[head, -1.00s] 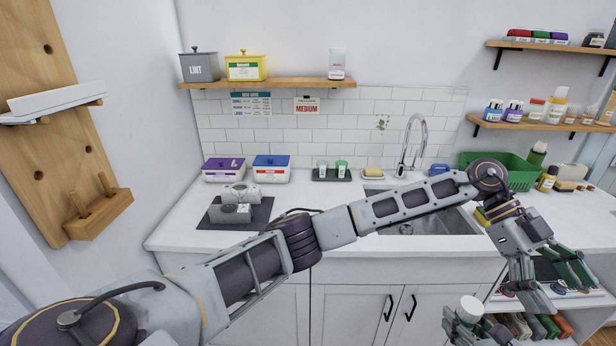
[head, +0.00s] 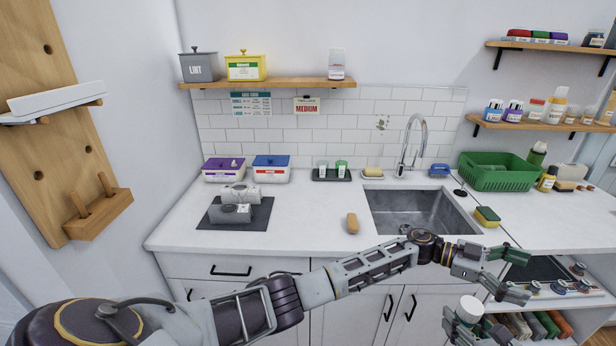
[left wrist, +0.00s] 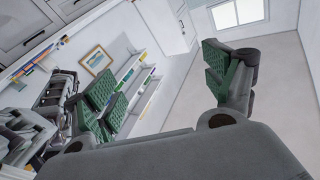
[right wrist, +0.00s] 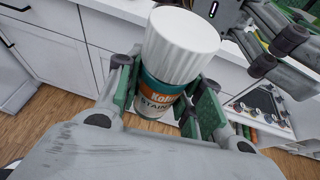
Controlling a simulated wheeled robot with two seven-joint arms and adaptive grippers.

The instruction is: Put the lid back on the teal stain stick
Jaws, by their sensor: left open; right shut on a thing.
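My right gripper (right wrist: 162,98) is shut on the teal stain stick (right wrist: 158,104), which stands about upright between the fingers with an orange and white label. A white ribbed lid (right wrist: 183,40) sits on top of the stick; I cannot tell whether it is fully seated. In the head view the white lid (head: 470,306) shows at the bottom, with my right gripper (head: 464,326) below it, partly cut off. My left gripper (head: 518,274) is open and empty, to the right of and above the lid, fingers pointing right. It is also open and empty in the left wrist view (left wrist: 165,85).
The white counter (head: 310,215) has a sink (head: 415,208), a wooden-backed item (head: 352,222), a sponge (head: 487,216) and a green basket (head: 497,172). A dark tray (head: 332,176) holds two small containers. A lower shelf with books (head: 535,325) stands close by my grippers.

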